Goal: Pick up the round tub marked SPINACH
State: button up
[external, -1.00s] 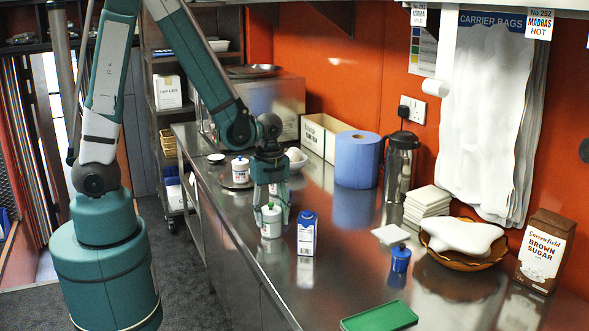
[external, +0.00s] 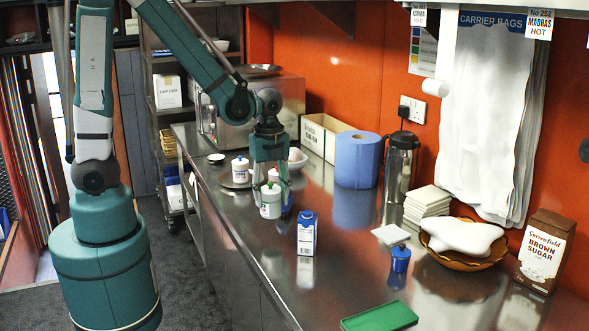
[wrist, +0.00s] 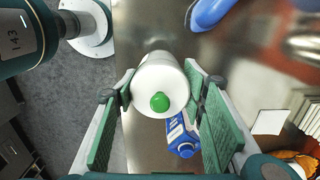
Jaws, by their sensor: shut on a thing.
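A round white tub with a green-knobbed lid (external: 270,201) is between the fingers of my gripper (external: 269,190). Its label is too small to read in the external view. In the wrist view I look down on the tub's white lid and green knob (wrist: 160,101). The two green finger pads of my gripper (wrist: 162,92) press on its left and right sides. The tub is upright and appears held a little above the steel counter.
A blue and white carton (external: 307,233) stands close by on the counter, also in the wrist view (wrist: 181,138). Another white tub (external: 240,169) is behind, left.

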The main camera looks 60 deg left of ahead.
jog(key=shift+r, duration=1.4)
